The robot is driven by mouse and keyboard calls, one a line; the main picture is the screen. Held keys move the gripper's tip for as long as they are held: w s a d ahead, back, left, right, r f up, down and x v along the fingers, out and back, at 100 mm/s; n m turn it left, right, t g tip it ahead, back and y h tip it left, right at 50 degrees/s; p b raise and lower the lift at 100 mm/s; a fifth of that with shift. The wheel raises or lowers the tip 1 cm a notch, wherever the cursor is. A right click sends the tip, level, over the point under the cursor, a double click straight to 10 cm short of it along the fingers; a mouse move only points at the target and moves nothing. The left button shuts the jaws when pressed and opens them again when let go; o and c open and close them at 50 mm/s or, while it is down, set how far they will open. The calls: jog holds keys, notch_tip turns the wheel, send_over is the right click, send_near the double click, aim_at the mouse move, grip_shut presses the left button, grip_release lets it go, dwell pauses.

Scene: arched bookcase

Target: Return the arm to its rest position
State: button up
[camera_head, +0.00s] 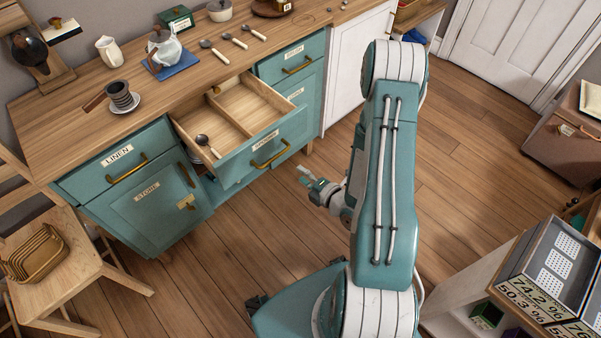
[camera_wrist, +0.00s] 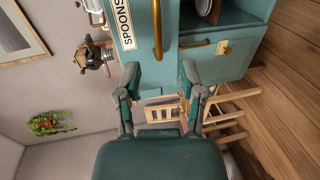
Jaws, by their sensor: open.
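My arm (camera_head: 385,180) rises in the middle of the head view and bends at the top. My gripper (camera_head: 308,177) hangs over the floor in front of the open drawer, to the right of its front and apart from it. In the wrist view my gripper (camera_wrist: 161,75) has its two fingers spread, with nothing between them. The open drawer (camera_head: 233,118) holds one dark spoon (camera_head: 207,145) in its left compartment. The drawer front, labelled SPOONS, also shows close in the wrist view (camera_wrist: 143,30), sideways with its brass handle.
A wooden chair (camera_head: 75,275) stands at lower left. A shelf unit with grey trays (camera_head: 550,255) stands at lower right. The floor (camera_head: 460,150) right of my arm is clear.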

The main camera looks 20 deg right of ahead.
dwell(0.3)
jog(key=w+d+r+m+g+h, duration=0.1)
jog(key=w+r+m+g+h, duration=0.15)
jog(key=r+m, duration=0.45)
jog(key=w+d+r+m+g+h, duration=0.1)
jog(key=w+r+m+g+h, duration=0.2)
jog(key=r, duration=0.9)
jog(key=s+a+r+m+g, duration=0.1)
jog(key=s+a+r+m, duration=0.2)
jog(key=s, duration=0.4)
jog(key=s+a+r+m+g, duration=0.1)
jog(key=s+a+r+m, duration=0.2)
jog(key=s+r, duration=0.3)
jog(key=s+a+r+m+g, duration=0.1)
jog(key=s+a+r+m, duration=0.2)
jog(key=s, duration=0.4)
jog(key=r+m, duration=0.1)
jog(key=m, duration=0.1)
jog(key=shift+s+a+r+m+g+y, duration=0.2)
jog(key=shift+s+a+m+g+y, duration=0.1)
jog(key=shift+s+a+g+y, duration=0.1)
